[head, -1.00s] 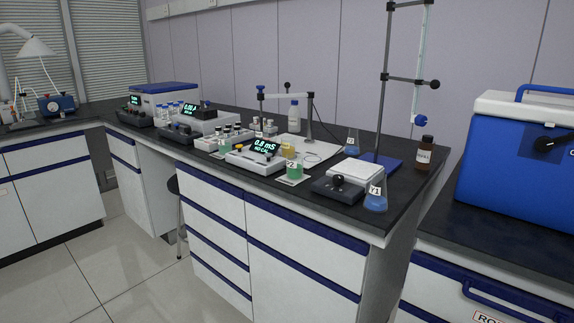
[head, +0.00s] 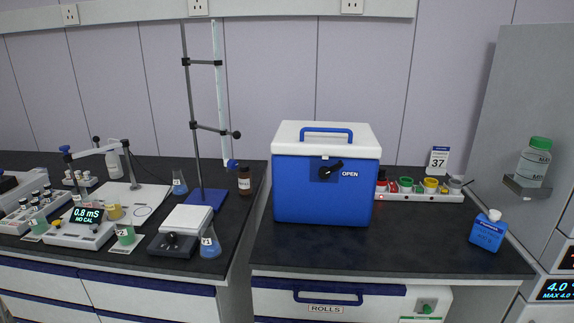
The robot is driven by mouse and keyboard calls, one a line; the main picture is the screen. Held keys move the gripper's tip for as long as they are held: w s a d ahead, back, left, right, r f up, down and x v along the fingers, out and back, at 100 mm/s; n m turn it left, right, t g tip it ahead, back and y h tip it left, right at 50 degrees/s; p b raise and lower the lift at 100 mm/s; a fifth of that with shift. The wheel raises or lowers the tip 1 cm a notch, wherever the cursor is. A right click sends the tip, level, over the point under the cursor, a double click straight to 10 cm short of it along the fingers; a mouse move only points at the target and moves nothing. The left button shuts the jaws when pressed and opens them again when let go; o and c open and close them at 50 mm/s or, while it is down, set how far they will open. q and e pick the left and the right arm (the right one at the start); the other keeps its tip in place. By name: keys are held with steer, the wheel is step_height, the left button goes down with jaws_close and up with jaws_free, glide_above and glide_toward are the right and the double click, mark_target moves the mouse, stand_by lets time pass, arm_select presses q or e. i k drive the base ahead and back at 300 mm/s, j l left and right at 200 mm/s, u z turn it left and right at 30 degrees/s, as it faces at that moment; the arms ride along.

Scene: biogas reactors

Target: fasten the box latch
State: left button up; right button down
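The blue box (head: 322,196) with a white lid (head: 326,141) stands on the dark counter, in the middle of the head view. The lid is down on the box and has a blue handle (head: 326,130) on top. The black latch (head: 331,169) is on the upper front of the box, with its lever tilted up to the right. The word OPEN stands in white right of the latch. Neither of my grippers shows in the head view.
A rack with coloured caps (head: 420,189) stands right of the box, and a small blue bottle (head: 488,230) is farther right. A burette stand (head: 190,120), a brown bottle (head: 244,181) and flasks are on the left bench. The counter in front of the box is clear.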

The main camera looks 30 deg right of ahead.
mark_target(324, 172)
steer(key=z, duration=1.35)
